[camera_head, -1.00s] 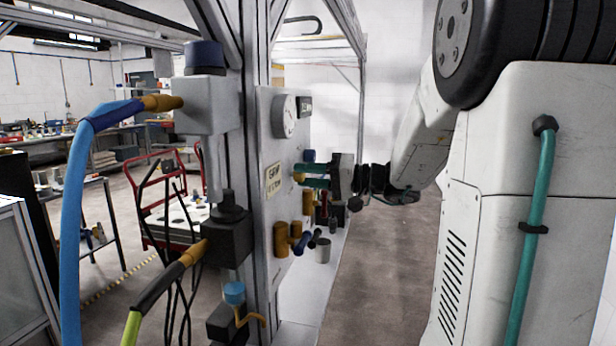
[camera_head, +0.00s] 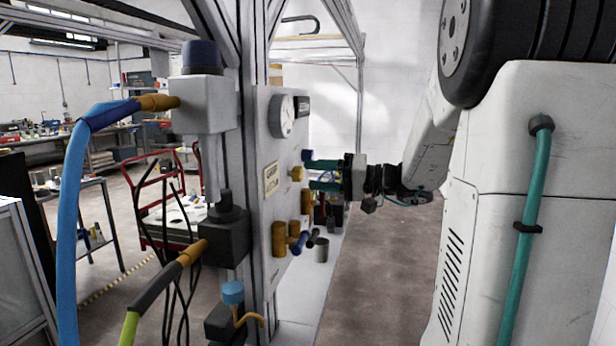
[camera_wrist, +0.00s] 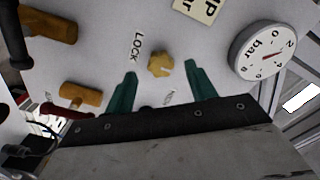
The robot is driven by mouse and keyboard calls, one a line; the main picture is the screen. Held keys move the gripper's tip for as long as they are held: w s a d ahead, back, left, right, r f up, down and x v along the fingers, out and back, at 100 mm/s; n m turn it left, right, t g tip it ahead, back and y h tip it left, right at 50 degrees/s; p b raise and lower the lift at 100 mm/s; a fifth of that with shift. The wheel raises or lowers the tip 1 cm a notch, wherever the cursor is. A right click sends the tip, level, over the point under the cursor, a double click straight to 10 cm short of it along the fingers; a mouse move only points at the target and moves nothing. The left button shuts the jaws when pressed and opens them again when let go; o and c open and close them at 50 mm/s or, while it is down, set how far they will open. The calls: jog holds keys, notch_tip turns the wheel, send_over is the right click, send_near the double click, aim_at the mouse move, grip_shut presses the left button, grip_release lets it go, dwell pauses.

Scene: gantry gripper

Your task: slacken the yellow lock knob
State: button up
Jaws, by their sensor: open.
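The yellow lock knob (camera_wrist: 160,64) is a small lobed knob on the pale panel, beside a "LOCK" label (camera_wrist: 137,47) in the wrist view. It also shows in the head view (camera_head: 297,173) at the panel's face. My gripper (camera_wrist: 161,70) is open, with one teal finger on each side of the knob in the wrist view and clear space between. In the head view my gripper (camera_head: 309,174) points left at the panel, its fingertips just short of the knob. Whether the tips overlap the knob in depth is hard to tell.
A round gauge (camera_wrist: 262,52) sits right of the knob in the wrist view. Brown-orange fittings (camera_wrist: 80,95) and a red-handled part (camera_wrist: 67,110) lie to the left. A metal frame post (camera_head: 258,200) stands left of the panel. The floor (camera_head: 385,270) below my arm is clear.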

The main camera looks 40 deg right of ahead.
jog(key=v, duration=0.5)
dwell(0.4)
jog(key=a+f+g, duration=0.1)
jog(key=a+g, duration=0.1)
jog(key=a, duration=0.2)
jog(key=s+a+n+g, duration=0.1)
jog(key=a+g, duration=0.1)
jog(key=a, duration=0.2)
jog(key=s+a+f+g, duration=0.1)
jog(key=a+g, duration=0.1)
jog(key=a, duration=0.2)
jog(key=shift+a+f+y, duration=0.35)
jog(key=shift+y, duration=0.05)
jog(key=s+a+f+n+g+h, duration=0.2)
jog(key=s+a+f+g+h, duration=0.4)
jog(key=s+a, duration=0.6)
jog(key=s+d+f+h, duration=0.3)
jog(key=s+f+h, duration=0.1)
jog(key=s+h, duration=0.1)
jog(key=shift+s+g+h, duration=0.4)
jog(key=shift+s, duration=0.45)
